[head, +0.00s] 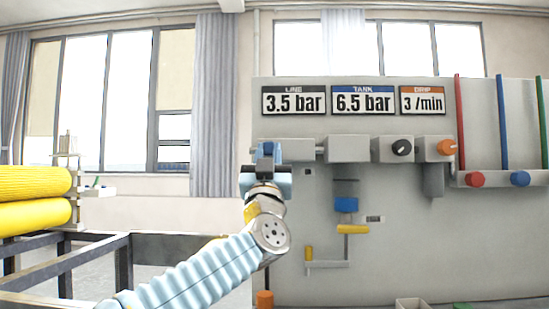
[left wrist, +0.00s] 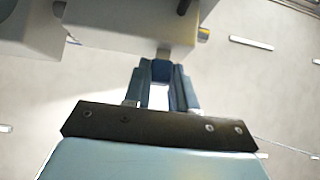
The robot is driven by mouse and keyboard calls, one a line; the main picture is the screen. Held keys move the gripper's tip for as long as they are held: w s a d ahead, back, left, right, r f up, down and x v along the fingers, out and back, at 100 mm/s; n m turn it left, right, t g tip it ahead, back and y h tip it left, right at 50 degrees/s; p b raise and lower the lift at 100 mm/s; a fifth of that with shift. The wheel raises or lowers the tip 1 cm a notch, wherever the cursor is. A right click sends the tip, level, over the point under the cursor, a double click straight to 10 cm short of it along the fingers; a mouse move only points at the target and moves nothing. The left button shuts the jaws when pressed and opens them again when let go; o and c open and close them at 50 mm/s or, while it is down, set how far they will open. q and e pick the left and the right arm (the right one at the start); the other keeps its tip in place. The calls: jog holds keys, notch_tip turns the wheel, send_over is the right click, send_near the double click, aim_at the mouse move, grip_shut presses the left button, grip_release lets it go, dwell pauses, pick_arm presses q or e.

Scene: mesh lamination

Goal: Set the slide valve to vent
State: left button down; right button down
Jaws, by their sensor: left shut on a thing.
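My left gripper (head: 266,162) is raised in front of the upper left of the grey panel (head: 390,245). It is shut on a small dark blue piece (head: 267,148), which looks like the slide of the slide valve. In the left wrist view the blue piece (left wrist: 161,70) sits between the two fingers, below a pale valve block (left wrist: 130,25). The gripper and arm hide much of the valve in the head view, and I cannot read the slide's position. My right gripper is not in view.
Signs read line 3.5 bar (head: 294,100), tank 6.5 bar (head: 363,100) and drip 3 /min (head: 422,100). A black knob (head: 402,147) and an orange knob (head: 446,147) sit to the right. Yellow rolls (head: 35,200) lie on a dark frame (head: 70,263) at left.

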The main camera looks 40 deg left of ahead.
pick_arm(q)
jog(key=c, duration=0.9)
grip_release()
jog(key=shift+s+a, duration=0.15)
jog(key=shift+a, duration=0.1)
jog(key=b+v, duration=0.5)
jog(key=v, duration=0.9)
jog(key=shift+r, duration=0.1)
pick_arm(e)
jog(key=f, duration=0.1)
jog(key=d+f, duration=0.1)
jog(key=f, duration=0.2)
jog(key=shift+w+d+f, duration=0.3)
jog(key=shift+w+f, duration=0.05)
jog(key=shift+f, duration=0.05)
